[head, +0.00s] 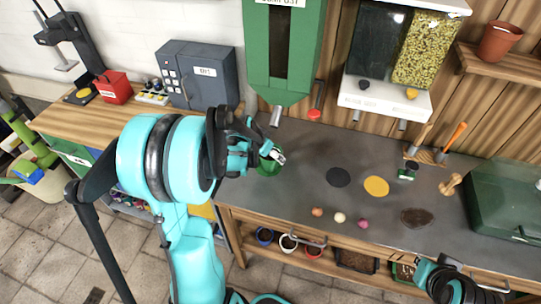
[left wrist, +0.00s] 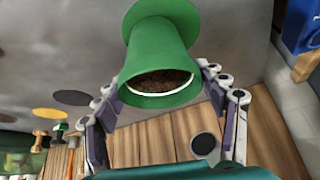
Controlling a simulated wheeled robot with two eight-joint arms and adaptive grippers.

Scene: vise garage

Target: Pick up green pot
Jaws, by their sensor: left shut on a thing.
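The green pot (head: 268,165) is at the left end of the grey worktop, mostly hidden behind my left gripper (head: 272,152) in the head view. In the left wrist view the green pot (left wrist: 163,50) has a wide flared base, a pale inner rim and dark soil inside. My left gripper (left wrist: 165,110) has a finger on each side of the pot near its rim and is shut on it. I cannot tell whether the pot touches the worktop. Part of my right arm shows at the bottom right of the head view; its fingers cannot be made out.
A green dispenser (head: 283,60) hangs on the wall above the pot. Black (head: 339,177) and yellow (head: 376,186) discs and several small balls lie mid-worktop. A green lidded box (head: 500,210) stands at the right. A grey cabinet (head: 198,73) stands on the wooden bench at the left.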

